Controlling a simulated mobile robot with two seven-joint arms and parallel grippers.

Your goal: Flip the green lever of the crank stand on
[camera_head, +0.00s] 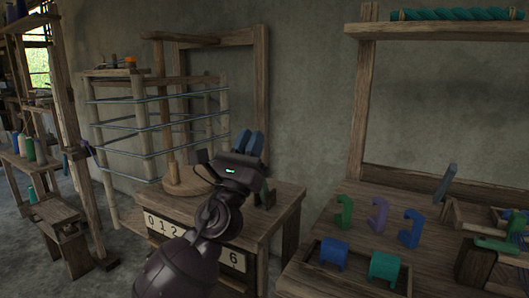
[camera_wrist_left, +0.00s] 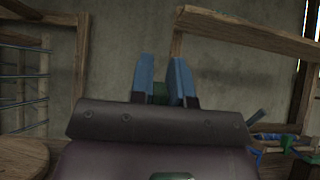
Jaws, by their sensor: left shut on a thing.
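My left gripper (camera_head: 248,143) is over the right part of a low wooden stand (camera_head: 284,197), which has a round disc and number plates. I take this for the crank stand. In the left wrist view, my left gripper's blue fingers (camera_wrist_left: 162,82) are close together around a small dark green piece (camera_wrist_left: 160,92), which looks like the green lever. Most of that piece is hidden by the fingers and the gripper body, so its position cannot be told. In the head view my left gripper and arm cover this spot. My right gripper is not in view.
A round wooden disc (camera_head: 188,182) with a peg lies on the stand, left of my gripper. A rack with blue threads (camera_head: 150,127) stands behind it. At right, a workbench (camera_head: 385,262) holds green, purple and blue hook-shaped pieces. The wall behind is bare.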

